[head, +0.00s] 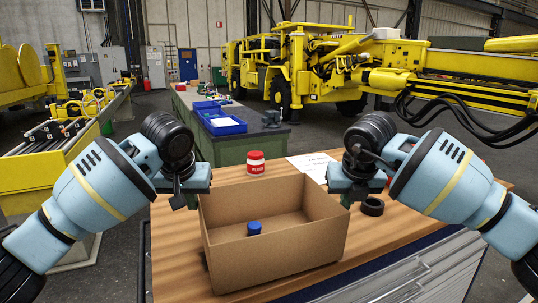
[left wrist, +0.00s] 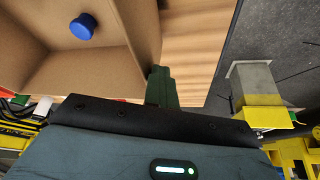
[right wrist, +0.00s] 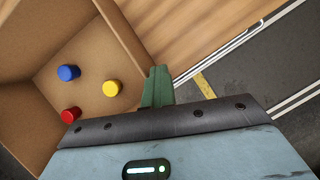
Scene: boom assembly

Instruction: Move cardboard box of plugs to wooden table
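The open cardboard box (head: 280,258) is upright over the wooden table (head: 170,250); I cannot tell whether its base touches the top. A blue plug (head: 254,228) shows inside; the right wrist view shows blue (right wrist: 68,73), yellow (right wrist: 112,88) and red (right wrist: 70,115) plugs. My left gripper (head: 192,202) is at the box's left wall, and my right gripper (head: 346,200) is at its right wall. Each gripper's fingers appear together as one dark green post, outside the wall and close against it. Contact with the walls is not clear.
A red and white can (head: 255,162) and a white paper sheet (head: 308,165) lie behind the box. A black ring (head: 372,207) is right of it. A bench with blue trays (head: 222,122) stands behind. Bare wood shows at left and right.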

